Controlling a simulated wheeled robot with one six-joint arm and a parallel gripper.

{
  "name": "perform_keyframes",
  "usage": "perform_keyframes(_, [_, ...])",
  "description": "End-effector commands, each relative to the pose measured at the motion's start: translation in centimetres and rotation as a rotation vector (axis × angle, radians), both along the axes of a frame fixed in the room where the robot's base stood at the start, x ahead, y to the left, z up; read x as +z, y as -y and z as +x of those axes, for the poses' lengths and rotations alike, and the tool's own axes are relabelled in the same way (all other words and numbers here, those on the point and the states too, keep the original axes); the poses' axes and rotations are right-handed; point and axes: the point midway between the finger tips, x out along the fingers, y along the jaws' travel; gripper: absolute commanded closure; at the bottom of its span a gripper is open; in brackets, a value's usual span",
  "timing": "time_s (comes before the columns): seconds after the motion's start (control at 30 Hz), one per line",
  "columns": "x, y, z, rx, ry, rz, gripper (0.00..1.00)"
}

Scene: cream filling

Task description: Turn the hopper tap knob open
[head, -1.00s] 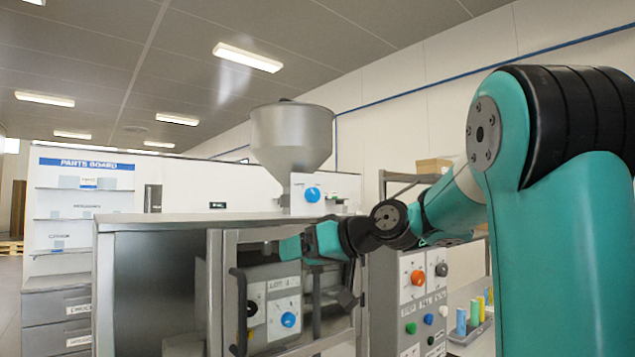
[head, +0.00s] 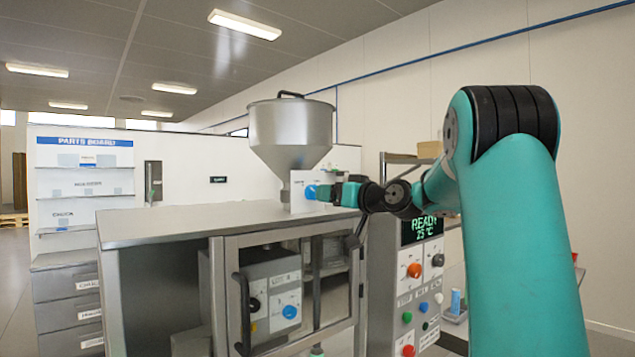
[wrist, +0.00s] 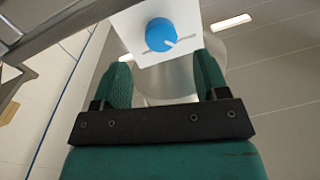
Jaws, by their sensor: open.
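The hopper (head: 291,132) is a grey metal funnel above the steel machine, with a white plate (head: 299,203) below it. The blue tap knob (head: 311,192) sits on that plate. In the wrist view the knob (wrist: 161,34) is a blue disc with a white pointer line toward the lower right. My gripper (head: 321,192) is at the knob's right side in the head view. In the wrist view my gripper (wrist: 165,80) is open. The knob lies ahead of the gap between its green fingers, and nothing is between the fingers.
A steel cabinet with a flat top (head: 180,220) stands below the hopper. Its glazed door has a dark handle (head: 241,315), with another blue knob (head: 290,312) behind it. A control panel (head: 411,290) with coloured buttons stands to the right.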

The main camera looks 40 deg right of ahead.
Motion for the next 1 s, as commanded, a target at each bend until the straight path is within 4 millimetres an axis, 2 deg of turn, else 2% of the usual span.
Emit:
perform_keyframes(0.03, [0.6, -0.1, 1.2, 0.004, -0.001, 0.002, 0.33])
perform_keyframes(0.1, [0.5, -0.1, 2.6, 0.004, -0.002, 0.002, 0.33])
perform_keyframes(0.3, [0.3, -0.1, 5.1, 0.002, -0.001, 0.000, 0.33])
perform_keyframes(0.47, [0.0, -0.1, 5.9, 0.000, 0.000, 0.000, 0.33])
perform_keyframes(0.7, [-0.1, -0.1, 5.9, -0.001, 0.000, 0.000, 0.33])
perform_keyframes(0.77, [0.0, -0.1, 5.9, -0.001, 0.000, 0.000, 0.44])
perform_keyframes(0.93, [0.0, -0.1, 5.9, -0.001, 0.000, 0.000, 0.82])
perform_keyframes(1.0, [0.0, -0.1, 5.8, -0.001, 0.000, 0.000, 0.82])
